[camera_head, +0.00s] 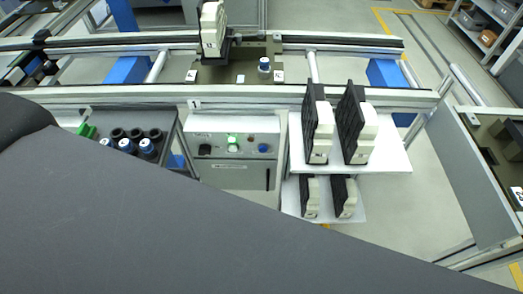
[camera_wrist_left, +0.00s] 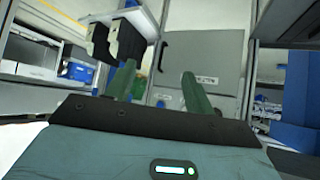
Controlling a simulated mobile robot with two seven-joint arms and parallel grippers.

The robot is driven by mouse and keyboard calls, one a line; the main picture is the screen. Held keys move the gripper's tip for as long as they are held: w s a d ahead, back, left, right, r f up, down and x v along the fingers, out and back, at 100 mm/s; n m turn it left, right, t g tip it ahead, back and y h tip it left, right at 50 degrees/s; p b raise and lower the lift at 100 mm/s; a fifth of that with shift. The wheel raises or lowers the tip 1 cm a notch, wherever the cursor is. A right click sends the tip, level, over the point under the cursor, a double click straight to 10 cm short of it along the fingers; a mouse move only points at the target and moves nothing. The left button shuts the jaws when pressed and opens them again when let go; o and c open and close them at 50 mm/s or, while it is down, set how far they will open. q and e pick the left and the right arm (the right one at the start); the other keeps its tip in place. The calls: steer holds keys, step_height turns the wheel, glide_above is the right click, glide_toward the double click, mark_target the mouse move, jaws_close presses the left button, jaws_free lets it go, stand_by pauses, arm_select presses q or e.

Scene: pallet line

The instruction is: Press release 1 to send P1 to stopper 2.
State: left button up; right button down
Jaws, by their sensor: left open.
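The grey control box (camera_head: 235,172) hangs below the front conveyor rail in the head view. It carries a green lit button (camera_head: 231,139), a blue knob (camera_head: 263,148) and a black round control (camera_head: 204,149); their labels are too small to read. A dark pallet (camera_head: 245,72) sits on the conveyor above, with a white-and-black part and a blue-topped piece on it; I cannot read which pallet it is. My left gripper (camera_wrist_left: 158,74) shows two green fingers, open and empty, in front of a grey panel (camera_wrist_left: 200,55). My right gripper is not in view.
A shelf (camera_head: 395,162) holds black-and-cream parts right of the box. A tray (camera_head: 100,121) of dark and blue-capped cylinders stands to its left. The conveyor's front rail (camera_head: 360,97) runs above. My own arm covers the lower part of the head view.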

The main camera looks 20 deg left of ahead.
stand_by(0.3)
arm_select(q)
jaws_close()
stand_by(1.6)
